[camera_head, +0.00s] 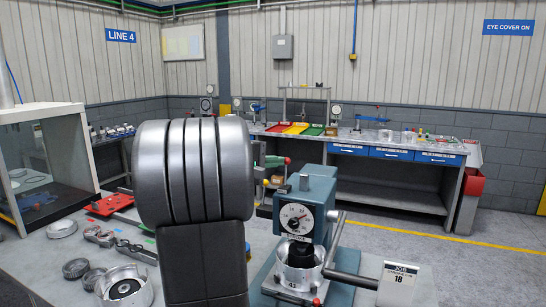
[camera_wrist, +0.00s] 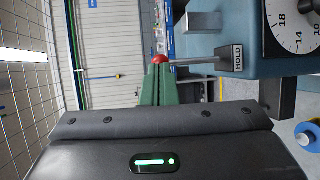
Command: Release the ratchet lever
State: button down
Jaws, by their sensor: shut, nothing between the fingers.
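The ratchet lever (camera_wrist: 195,63) is a thin metal rod with a red ball knob (camera_wrist: 159,59). It sticks out from the side of the blue press (camera_wrist: 240,45), beside a HOLD label (camera_wrist: 238,58). My gripper (camera_wrist: 157,70) has green fingers, shut with nothing between them. Their tips are right at the red knob in the wrist view; I cannot tell whether they touch it. In the head view the blue press (camera_head: 318,186) stands upright with its round dial (camera_head: 297,218). My arm hides most of my gripper there.
A metal cup (camera_head: 300,272) sits under the press ram. A long handle bar (camera_head: 350,279) crosses the press front beside a JOB 18 card (camera_head: 398,282). Metal rings (camera_head: 123,289) and clutch parts lie on the bench at left. A far workbench (camera_head: 385,155) stands behind, across open floor.

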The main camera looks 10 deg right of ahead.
jog(key=shift+w+d+g, duration=0.25)
jog(key=shift+w+g, duration=0.05)
jog(key=shift+w+d, duration=0.1)
jog(key=shift+w, duration=0.1)
jog(key=shift+r, duration=0.1)
dwell(0.5)
